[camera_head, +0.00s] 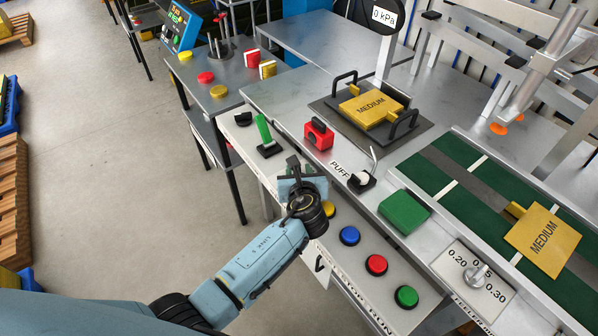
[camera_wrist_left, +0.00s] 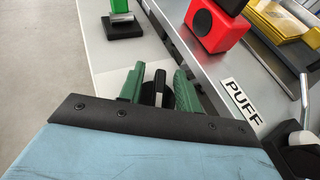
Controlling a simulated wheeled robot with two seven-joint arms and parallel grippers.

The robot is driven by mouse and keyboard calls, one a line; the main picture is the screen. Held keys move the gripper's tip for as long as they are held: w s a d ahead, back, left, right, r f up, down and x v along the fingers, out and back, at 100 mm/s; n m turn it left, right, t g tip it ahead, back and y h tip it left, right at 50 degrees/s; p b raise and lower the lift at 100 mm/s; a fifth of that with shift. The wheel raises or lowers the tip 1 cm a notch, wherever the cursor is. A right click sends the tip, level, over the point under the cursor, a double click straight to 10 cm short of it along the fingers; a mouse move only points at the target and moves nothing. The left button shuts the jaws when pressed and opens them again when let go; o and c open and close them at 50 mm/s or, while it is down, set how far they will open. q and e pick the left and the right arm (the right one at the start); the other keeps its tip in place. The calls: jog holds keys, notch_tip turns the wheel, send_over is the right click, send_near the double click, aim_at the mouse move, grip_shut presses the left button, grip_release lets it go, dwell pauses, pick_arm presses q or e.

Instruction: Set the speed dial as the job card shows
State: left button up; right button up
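A silver dial knob (camera_head: 478,274) sits on a white plate marked 0.20 and 0.30, at the lower right of the head view. The knob partly covers the middle mark. Yellow MEDIUM plates lie on the black fixture (camera_head: 370,107) and the green conveyor (camera_head: 543,238); I cannot tell whether either is the job card. My left gripper (camera_head: 294,170) is over the front control panel, far left of this dial. In the left wrist view its green fingers stand apart on both sides of a black knob with a white line (camera_wrist_left: 159,88); contact is unclear. My right gripper is out of view.
A green lever (camera_head: 264,132) and a red block (camera_head: 318,135) stand beyond my gripper. Blue (camera_head: 349,236), red (camera_head: 376,265) and green (camera_head: 406,297) buttons line the front panel. A green block (camera_head: 404,211) lies behind them. Open floor is on the left.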

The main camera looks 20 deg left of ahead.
pick_arm(q)
grip_shut()
